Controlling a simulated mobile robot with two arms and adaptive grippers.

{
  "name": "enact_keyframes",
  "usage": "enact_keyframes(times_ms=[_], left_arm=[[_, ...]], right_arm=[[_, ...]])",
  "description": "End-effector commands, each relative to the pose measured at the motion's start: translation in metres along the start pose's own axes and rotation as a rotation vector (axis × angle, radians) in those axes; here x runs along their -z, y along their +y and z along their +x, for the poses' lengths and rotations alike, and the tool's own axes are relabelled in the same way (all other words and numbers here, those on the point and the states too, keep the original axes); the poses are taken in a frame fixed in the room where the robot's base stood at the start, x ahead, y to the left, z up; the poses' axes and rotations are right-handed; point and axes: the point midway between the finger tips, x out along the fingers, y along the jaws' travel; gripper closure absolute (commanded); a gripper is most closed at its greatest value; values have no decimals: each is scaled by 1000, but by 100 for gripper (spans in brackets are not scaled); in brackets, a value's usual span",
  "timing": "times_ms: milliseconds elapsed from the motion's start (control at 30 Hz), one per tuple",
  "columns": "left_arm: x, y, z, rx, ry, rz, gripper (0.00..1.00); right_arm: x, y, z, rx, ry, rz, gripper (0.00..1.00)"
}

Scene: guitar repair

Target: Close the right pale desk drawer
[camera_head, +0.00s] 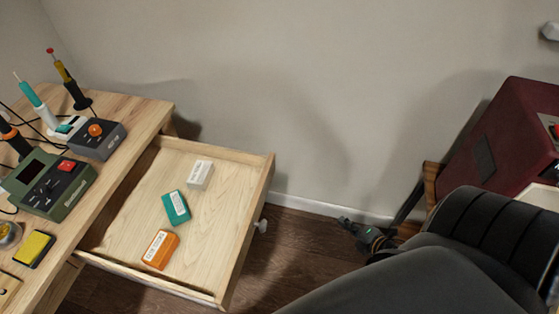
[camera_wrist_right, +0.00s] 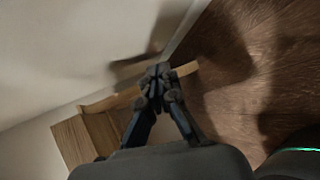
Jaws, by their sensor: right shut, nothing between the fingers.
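The pale desk drawer (camera_head: 221,185) is pulled out of the wooden desk (camera_head: 140,107) on the left of the head view. Inside lie a white box (camera_head: 200,174), a teal box (camera_head: 175,207) and an orange box (camera_head: 160,249). My right gripper (camera_head: 345,222) is to the right of the drawer front, clear of the knob by a gap. It is shut and empty. The right wrist view shows its fingers (camera_wrist_right: 159,72) together. My left gripper is out of the picture.
Soldering tools and a green device (camera_head: 50,186) stand on the desk. A dark red cabinet (camera_head: 510,130) is at the right, behind my arm. The wall (camera_head: 300,80) runs behind the drawer. Dark wooden floor (camera_head: 295,235) is free between the drawer front and my gripper.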

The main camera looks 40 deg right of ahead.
Motion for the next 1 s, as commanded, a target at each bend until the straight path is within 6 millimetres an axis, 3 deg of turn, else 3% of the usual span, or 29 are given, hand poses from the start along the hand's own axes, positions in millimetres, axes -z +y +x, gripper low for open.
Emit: enact_keyframes(times_ms=[33, 100, 200, 333, 467, 600, 767, 1000], left_arm=[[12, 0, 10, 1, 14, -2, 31], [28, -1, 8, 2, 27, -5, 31], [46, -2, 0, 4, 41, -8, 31], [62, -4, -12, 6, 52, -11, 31], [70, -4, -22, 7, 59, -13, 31], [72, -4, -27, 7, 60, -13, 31], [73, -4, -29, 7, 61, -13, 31], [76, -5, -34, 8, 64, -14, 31]], right_arm=[[-13, 25, 7, -105, 31, -188, 100], [-20, 75, 4, -270, 73, -488, 100], [-12, 136, -10, -499, 115, -893, 100], [12, 187, -34, -744, 138, -1277, 100], [28, 209, -51, -887, 143, -1476, 100], [36, 218, -53, -932, 141, -1531, 100], [50, 229, -38, -932, 139, -1530, 100], [81, 251, -3, -930, 138, -1527, 100]])
